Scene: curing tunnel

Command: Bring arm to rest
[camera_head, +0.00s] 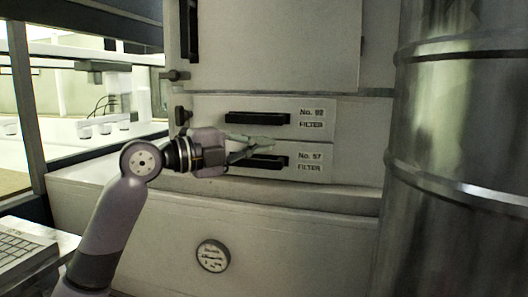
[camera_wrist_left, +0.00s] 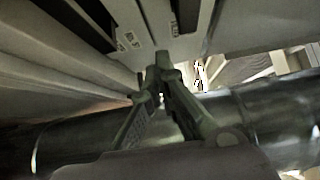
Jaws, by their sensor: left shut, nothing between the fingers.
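My left gripper (camera_head: 268,150) comes in from the left in the head view. It is in front of the cabinet, over the two filter drawers. Its fingers are shut and hold nothing. In the left wrist view its fingertips (camera_wrist_left: 163,62) meet near the middle of the picture. The lower drawer, marked No. 57 FILTER (camera_head: 310,161), is partly covered by the fingers, and I cannot tell whether they touch it. The upper drawer, marked No. 92 FILTER (camera_head: 311,118), is just above. Both drawers look closed. My right gripper is in neither view.
A large metal cylinder (camera_head: 460,150) stands on the right of the cabinet. A round gauge (camera_head: 212,256) is on the lower panel. A keyboard (camera_head: 25,250) lies at the lower left. A glazed bay (camera_head: 95,110) with white equipment is at the left.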

